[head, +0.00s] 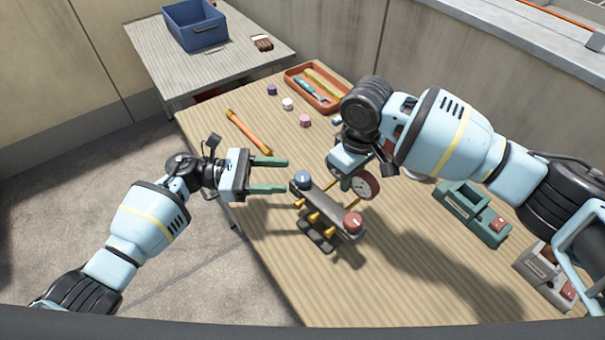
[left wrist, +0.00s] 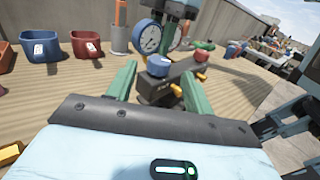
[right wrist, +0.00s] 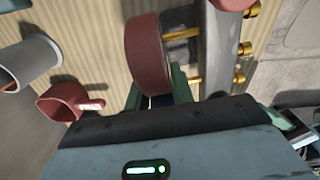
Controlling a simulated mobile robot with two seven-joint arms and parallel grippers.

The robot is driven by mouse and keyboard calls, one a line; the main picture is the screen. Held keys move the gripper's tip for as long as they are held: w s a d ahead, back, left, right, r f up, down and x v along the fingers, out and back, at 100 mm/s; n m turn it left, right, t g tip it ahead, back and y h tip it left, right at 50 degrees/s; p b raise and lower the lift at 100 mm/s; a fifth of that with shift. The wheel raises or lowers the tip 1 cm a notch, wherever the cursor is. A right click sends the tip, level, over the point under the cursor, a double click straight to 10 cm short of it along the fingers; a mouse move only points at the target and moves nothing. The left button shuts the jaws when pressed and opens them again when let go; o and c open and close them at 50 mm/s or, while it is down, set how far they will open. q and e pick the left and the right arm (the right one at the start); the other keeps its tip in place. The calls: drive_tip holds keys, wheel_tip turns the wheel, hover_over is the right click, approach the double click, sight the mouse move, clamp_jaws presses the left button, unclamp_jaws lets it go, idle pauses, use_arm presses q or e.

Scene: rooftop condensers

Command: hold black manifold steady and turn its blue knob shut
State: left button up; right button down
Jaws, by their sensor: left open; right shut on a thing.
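The black manifold (head: 330,206) is a dark bar with brass ports, slanting above the wooden table. Its blue knob (head: 303,178) is at the left end and its red knob (head: 353,222) at the right end. A red gauge (head: 366,185) stands behind; a blue-rimmed gauge shows in the left wrist view (left wrist: 147,37). My left gripper (head: 272,176) is open, fingers pointing at the blue knob with a small gap; the knob also shows between the fingers in the left wrist view (left wrist: 158,66).
A teal box (head: 472,215) and a grey box (head: 546,275) with red parts stand on the right. An orange tray (head: 291,80) of tools, small caps (head: 288,104) and an orange-handled tool (head: 248,131) lie farther back. The near-left table is clear.

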sight(303, 176)
use_arm(q)
drive_tip(key=d, duration=0.6)
drive_tip(key=c, duration=1)
drive_tip(key=shift+o, duration=0.2)
drive_tip(key=shift+g, duration=0.3)
drive_tip(key=shift+f+m+g+y, duration=0.1)
drive_tip(key=shift+m+g+y, duration=0.4)
drive_tip(key=shift+m+g, duration=1.6)
drive_tip(key=shift+g+y, duration=0.3)
drive_tip(key=shift+g, duration=0.8)
